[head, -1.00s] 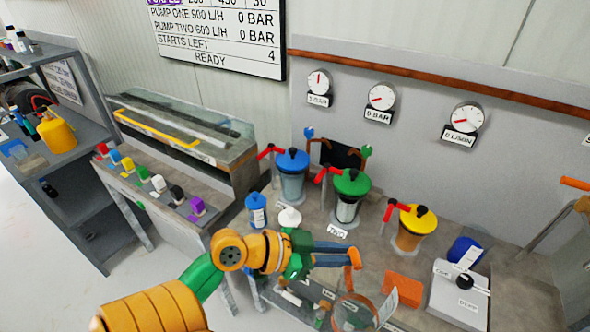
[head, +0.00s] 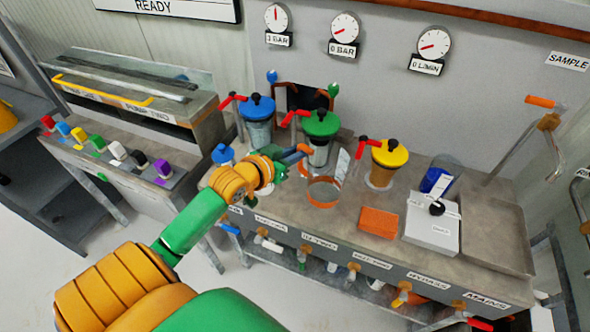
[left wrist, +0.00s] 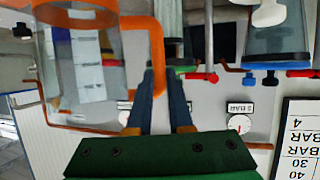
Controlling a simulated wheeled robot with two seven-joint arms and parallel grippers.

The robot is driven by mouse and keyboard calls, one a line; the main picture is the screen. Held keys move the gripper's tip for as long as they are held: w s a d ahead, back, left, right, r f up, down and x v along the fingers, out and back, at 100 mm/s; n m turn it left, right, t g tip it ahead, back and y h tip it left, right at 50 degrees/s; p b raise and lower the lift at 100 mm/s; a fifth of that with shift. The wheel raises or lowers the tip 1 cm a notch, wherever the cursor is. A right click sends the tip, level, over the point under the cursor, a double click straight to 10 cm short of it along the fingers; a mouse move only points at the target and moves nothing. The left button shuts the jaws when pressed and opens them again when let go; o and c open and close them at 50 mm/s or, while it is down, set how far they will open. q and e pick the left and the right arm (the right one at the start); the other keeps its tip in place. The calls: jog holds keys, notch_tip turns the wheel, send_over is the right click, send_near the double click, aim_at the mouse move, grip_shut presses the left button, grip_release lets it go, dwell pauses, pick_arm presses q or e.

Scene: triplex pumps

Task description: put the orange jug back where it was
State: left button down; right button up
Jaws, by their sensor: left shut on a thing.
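The orange jug (head: 323,204) is a clear vessel with orange rings and an orange handle. It is over the grey bench (head: 335,238), in front of the green-lidded pot; I cannot tell whether its base touches the bench. My left gripper (head: 304,150) is shut on its handle from the left side. The left wrist view shows the blue fingers (left wrist: 158,95) at the orange handle (left wrist: 148,45), with the jug's clear wall and white scale to the left, upside down. My right gripper is in neither view.
Blue-lidded (head: 258,108), green-lidded (head: 320,124) and yellow-lidded (head: 389,154) pots stand behind the jug. An orange block (head: 379,222) and a white box (head: 432,232) lie to its right. Labelled valves line the bench front. The right end of the bench (head: 492,242) is mostly bare.

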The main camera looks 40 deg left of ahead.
pick_arm(q)
notch_tip(320, 180, down, 8)
jog(key=w+a+b, duration=0.1)
jog(key=w+a, duration=0.1)
jog(key=a, duration=0.1)
jog(key=shift+r, duration=0.15)
jog(key=c, duration=0.8)
grip_release()
jog(key=p+v, duration=0.1)
jog(key=v, duration=1.1)
jog(key=shift+r, duration=0.1)
